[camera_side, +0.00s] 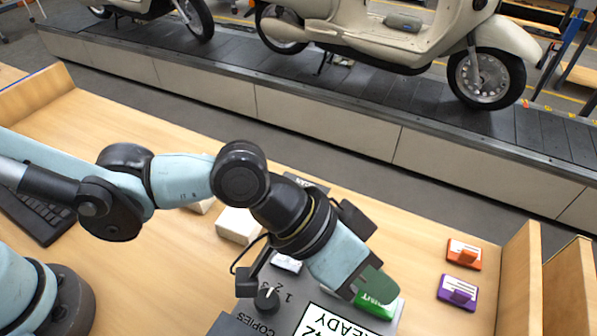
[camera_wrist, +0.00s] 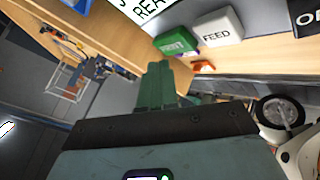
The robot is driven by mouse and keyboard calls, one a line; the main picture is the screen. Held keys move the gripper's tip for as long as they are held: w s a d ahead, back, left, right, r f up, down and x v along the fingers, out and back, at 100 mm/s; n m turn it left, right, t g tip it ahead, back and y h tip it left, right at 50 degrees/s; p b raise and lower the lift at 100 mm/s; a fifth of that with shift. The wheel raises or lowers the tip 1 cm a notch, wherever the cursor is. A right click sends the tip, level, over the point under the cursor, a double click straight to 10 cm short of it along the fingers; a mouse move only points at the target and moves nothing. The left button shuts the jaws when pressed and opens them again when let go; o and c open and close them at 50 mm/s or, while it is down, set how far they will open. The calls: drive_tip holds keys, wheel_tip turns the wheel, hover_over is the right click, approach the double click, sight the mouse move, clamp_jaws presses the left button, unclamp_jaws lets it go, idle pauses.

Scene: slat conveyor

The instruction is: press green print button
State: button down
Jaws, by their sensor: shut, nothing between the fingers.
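The green print button (camera_side: 380,302) sits on the grey printer panel, partly hidden behind my gripper in the side view. In the wrist view the green button (camera_wrist: 176,40) shows beside a white FEED button (camera_wrist: 217,27). My gripper (camera_side: 372,282) points down at the button's back edge in the side view, its dark green fingers overlapping it. In the wrist view my gripper (camera_wrist: 160,68) shows its fingers together and empty, with their tips just short of the button. I cannot tell whether they touch it.
The panel has a COPIES knob (camera_side: 267,298) and a READY display (camera_side: 335,322). An orange stamp-like block (camera_side: 464,254) and a purple one (camera_side: 458,291) lie to the right on the wooden table. A white box (camera_side: 238,225) stands behind. Scooters stand on the conveyor (camera_side: 300,105) beyond.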

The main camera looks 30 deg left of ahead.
sight(368, 297)
drive_tip(key=shift+f, duration=0.4)
drive_tip(key=shift+f, duration=0.45)
idle(0.8)
drive_tip(key=shift+r, duration=3.4)
